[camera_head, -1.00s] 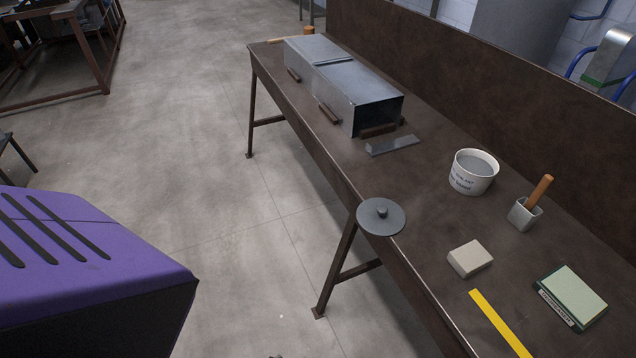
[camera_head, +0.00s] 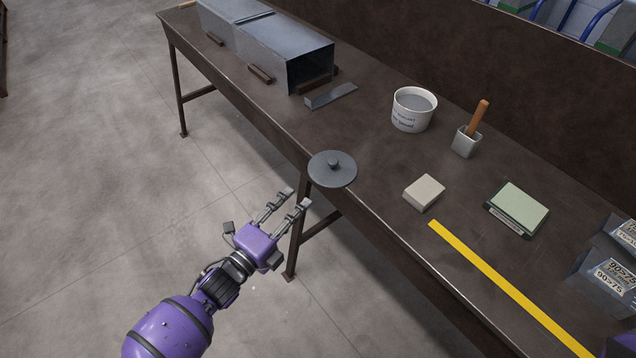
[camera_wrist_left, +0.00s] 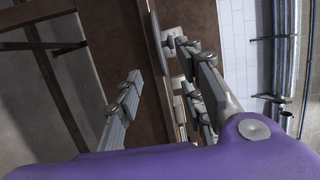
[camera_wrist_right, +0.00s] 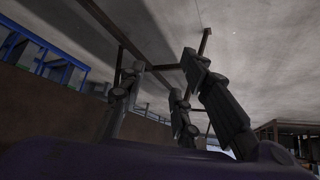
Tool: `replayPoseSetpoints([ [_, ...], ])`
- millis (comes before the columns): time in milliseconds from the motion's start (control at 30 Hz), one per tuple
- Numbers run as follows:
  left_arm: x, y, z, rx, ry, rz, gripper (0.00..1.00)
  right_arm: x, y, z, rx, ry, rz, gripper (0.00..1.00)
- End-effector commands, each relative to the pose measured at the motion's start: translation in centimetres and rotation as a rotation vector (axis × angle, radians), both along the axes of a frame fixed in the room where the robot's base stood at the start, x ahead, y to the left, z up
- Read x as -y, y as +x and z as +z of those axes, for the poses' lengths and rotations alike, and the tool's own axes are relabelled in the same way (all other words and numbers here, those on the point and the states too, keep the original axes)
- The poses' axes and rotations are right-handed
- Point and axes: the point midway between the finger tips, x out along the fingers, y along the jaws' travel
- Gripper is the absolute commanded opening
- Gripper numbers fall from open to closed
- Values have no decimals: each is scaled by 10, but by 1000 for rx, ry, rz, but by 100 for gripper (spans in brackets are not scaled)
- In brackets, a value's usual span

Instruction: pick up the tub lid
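The tub lid (camera_head: 332,170) is a flat grey disc with a small knob on top. It lies at the bench's front edge, partly overhanging it. In the left wrist view the lid (camera_wrist_left: 156,45) shows nearly edge-on beyond the fingers. The white tub (camera_head: 413,112), filled with grey stuff, stands uncovered farther back. My left gripper (camera_head: 298,198) is open and empty, off the bench's front edge, just short of the lid and apart from it. My right gripper (camera_wrist_right: 160,68) shows only in its own wrist view, open with nothing between its fingers.
On the bench (camera_head: 385,170) are a beige block (camera_head: 424,192), a green-topped box (camera_head: 518,207), a yellow strip (camera_head: 500,282), a small pot with a wooden-handled tool (camera_head: 466,141), a grey bar (camera_head: 331,96) and a metal duct (camera_head: 270,45). Open floor lies left of the bench.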

Motion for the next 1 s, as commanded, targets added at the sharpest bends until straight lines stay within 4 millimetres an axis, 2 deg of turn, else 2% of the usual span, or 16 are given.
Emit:
replayPoseSetpoints([
  [233, 23, 27, -3, -5, -4, 1, 36, 0, -7, -13, -18, -3, 4, 30],
  [533, 48, 57, -3, -5, -3, 1, 36, -2, 0, -22, -13, -3, 13, 30],
  [700, 55, 67, -2, -5, -3, 2, 36, -1, -2, -25, -17, -5, 13, 30],
  [1000, 57, 69, -1, -5, -3, 3, 36, -1, -3, -24, -18, -6, 11, 30],
])
